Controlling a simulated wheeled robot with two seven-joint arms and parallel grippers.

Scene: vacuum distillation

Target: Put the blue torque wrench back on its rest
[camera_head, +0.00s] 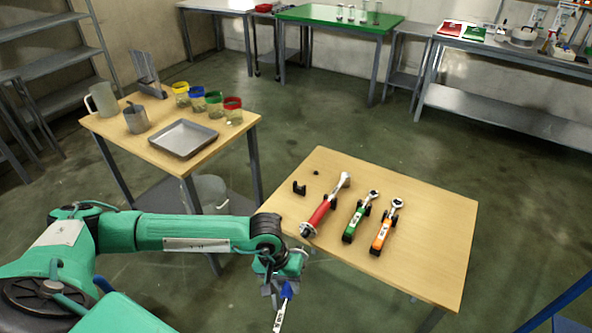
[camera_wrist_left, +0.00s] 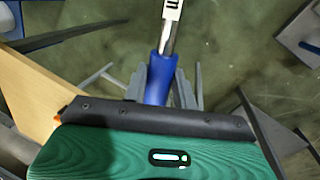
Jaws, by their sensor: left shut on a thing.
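My left gripper (camera_head: 282,284) is shut on the blue torque wrench (camera_head: 287,290), off the near left edge of the wooden table (camera_head: 425,232). In the left wrist view the fingers (camera_wrist_left: 158,88) close around its blue handle (camera_wrist_left: 160,72); the metal shaft and white label extend away from them. In the head view the label end points down. A black cradle (camera_head: 299,188) and a small black piece (camera_head: 316,172), which look like the empty rest, are at the table's left. My right gripper is not in view.
Red (camera_head: 319,214), green (camera_head: 354,222) and orange (camera_head: 381,235) wrenches lie side by side on the table, right of the empty cradle. A second table at left holds a metal tray (camera_head: 183,139), colour-rimmed containers (camera_head: 214,104) and a mug (camera_head: 103,99).

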